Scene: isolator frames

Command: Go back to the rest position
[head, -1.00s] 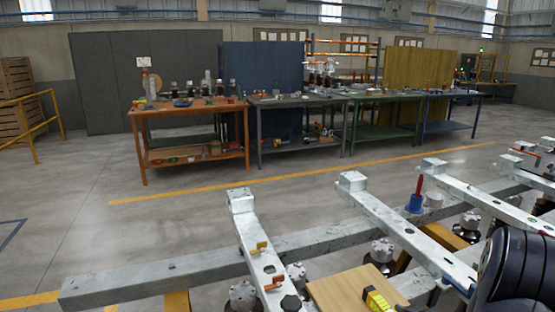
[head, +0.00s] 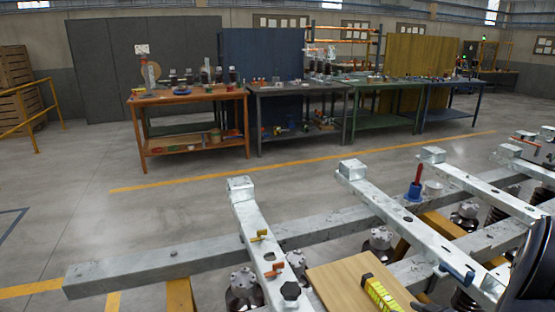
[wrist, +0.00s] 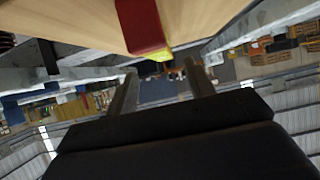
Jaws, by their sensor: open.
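My gripper (wrist: 161,86) shows in the wrist view with its two fingers spread apart and nothing between them. A wooden board (wrist: 70,15) lies at the top of that view, with a red and yellow item (wrist: 146,28) in front of the fingertips, apart from them. In the head view, part of my dark arm shows at the right edge (head: 530,265); the fingers cannot be made out there. The wooden board (head: 340,283) lies on the steel frame at the bottom, with a yellow item (head: 380,295) on it.
A pale steel frame (head: 200,258) with beams and insulators fills the foreground. Workbenches (head: 190,98) stand beyond clear floor (head: 100,210).

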